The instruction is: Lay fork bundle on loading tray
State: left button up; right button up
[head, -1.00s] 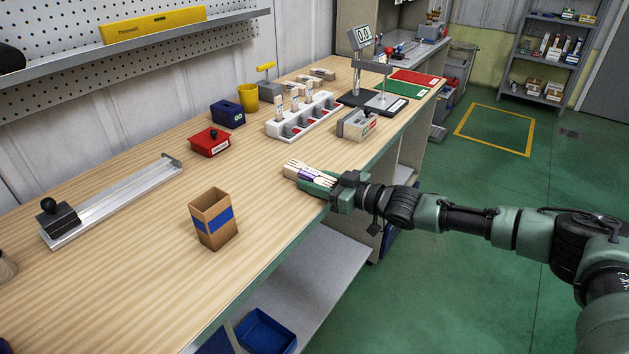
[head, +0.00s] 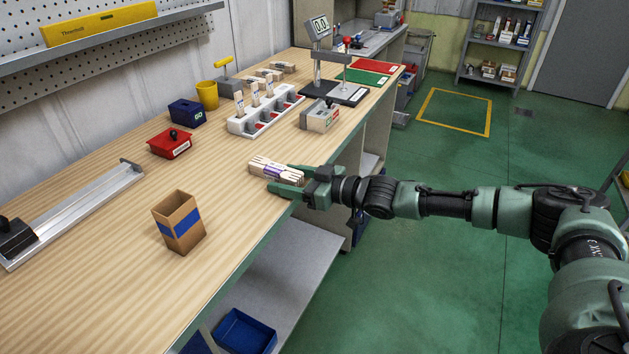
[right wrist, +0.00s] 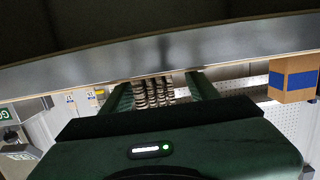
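The fork bundle (head: 262,166), pale wooden forks with a purple band, lies on the wooden bench near its front edge. My right gripper (head: 293,178) is beside it with its fingers apart, around the bundle's near end. In the right wrist view the bundle's fork ends (right wrist: 154,92) show between the two fingers (right wrist: 160,95), with a gap on the right side. A long metal channel-shaped tray (head: 85,203) lies at the left of the bench, with a black knobbed block on its near end; no label marks it as the loading tray. My left gripper is not in view.
An open cardboard box with a blue band (head: 180,222) stands left of the bundle; it also shows in the right wrist view (right wrist: 293,78). Bench between box and bundle is clear.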

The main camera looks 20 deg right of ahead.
jog(key=v, duration=0.9)
jog(key=shift+d+r, duration=0.2)
jog(key=shift+d, duration=0.15)
jog(key=shift+s, duration=0.1)
